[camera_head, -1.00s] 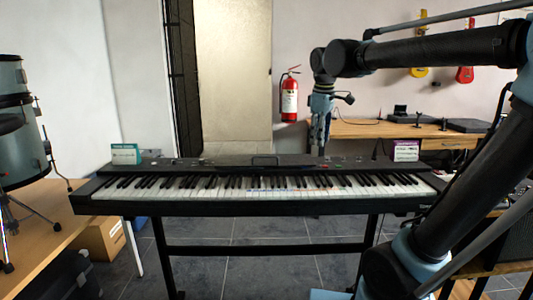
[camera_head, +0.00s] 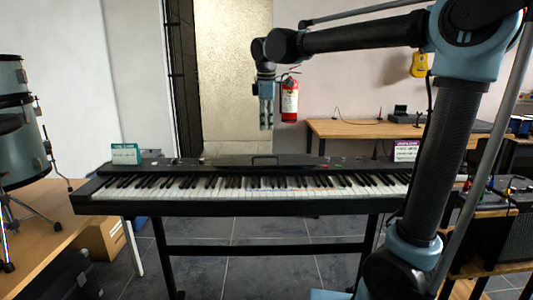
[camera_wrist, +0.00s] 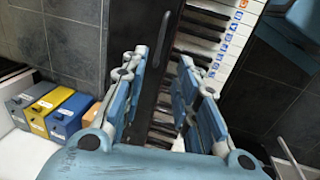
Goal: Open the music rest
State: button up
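The black keyboard (camera_head: 250,209) stands level on its stand. The music rest (camera_head: 265,157) shows in the head view as a low, thin black frame at the middle of the keyboard's back edge. It looks almost flat. My gripper (camera_head: 266,127) hangs above and around the rest's middle in the picture, fingers down, apart from it. In the wrist view my gripper (camera_wrist: 162,62) has its two blue fingers apart with nothing between them.
A green-white card (camera_head: 126,153) and a purple-white card (camera_head: 406,150) stand on the keyboard's back corners. A fire extinguisher (camera_head: 289,98) hangs on the wall behind. A wooden desk (camera_head: 365,130) is at the back right. Drums (camera_head: 22,140) stand at the left. Air above the keys is clear.

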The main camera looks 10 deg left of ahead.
send_over(267, 165)
notch_tip(267, 165, down, 12)
jog(key=shift+w+a+f, duration=0.15)
dwell(0.4)
grip_shut()
jog(key=shift+a, duration=0.1)
